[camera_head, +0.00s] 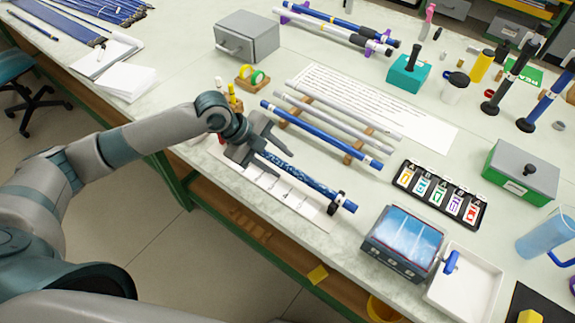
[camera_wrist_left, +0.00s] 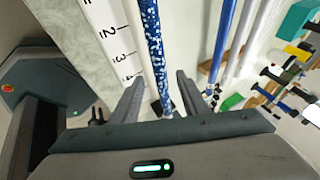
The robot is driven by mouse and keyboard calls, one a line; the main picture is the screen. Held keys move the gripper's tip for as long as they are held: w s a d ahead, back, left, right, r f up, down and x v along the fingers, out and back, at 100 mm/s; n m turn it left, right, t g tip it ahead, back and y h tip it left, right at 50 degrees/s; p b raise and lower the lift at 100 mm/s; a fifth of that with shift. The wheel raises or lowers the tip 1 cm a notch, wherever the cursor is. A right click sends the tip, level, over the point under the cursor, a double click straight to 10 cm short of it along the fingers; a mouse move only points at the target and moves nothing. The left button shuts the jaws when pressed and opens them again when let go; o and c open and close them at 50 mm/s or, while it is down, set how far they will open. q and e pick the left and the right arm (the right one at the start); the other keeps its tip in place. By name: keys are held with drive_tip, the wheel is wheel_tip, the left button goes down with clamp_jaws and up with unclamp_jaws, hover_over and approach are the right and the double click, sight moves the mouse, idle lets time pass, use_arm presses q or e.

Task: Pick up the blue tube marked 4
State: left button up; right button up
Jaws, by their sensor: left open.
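A speckled blue tube (camera_head: 318,184) lies along a white numbered strip (camera_head: 262,184) near the table's front edge, with a black piece near its far end. My left gripper (camera_head: 274,160) is open at its near end. In the left wrist view the speckled tube (camera_wrist_left: 152,40) runs between the two open fingers (camera_wrist_left: 158,84); I cannot tell whether they touch it. A plain blue tube (camera_head: 325,136) lies with white tubes (camera_head: 345,112) on wooden rests behind. I cannot read a 4 on any tube. My right gripper is not in view.
A card rack (camera_head: 440,194), a blue-topped box (camera_head: 402,240) and a white tray (camera_head: 465,285) stand to the right. A grey box (camera_head: 247,37) and tape rolls (camera_head: 252,76) are behind. More tubes (camera_head: 335,27) lie at the back. The printed sheet (camera_head: 435,133) lies flat.

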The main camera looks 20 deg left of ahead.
sight(288, 168)
use_arm(q)
drive_tip(key=shift+p+x, duration=0.55)
drive_tip(key=shift+x, duration=1.25)
clamp_jaws()
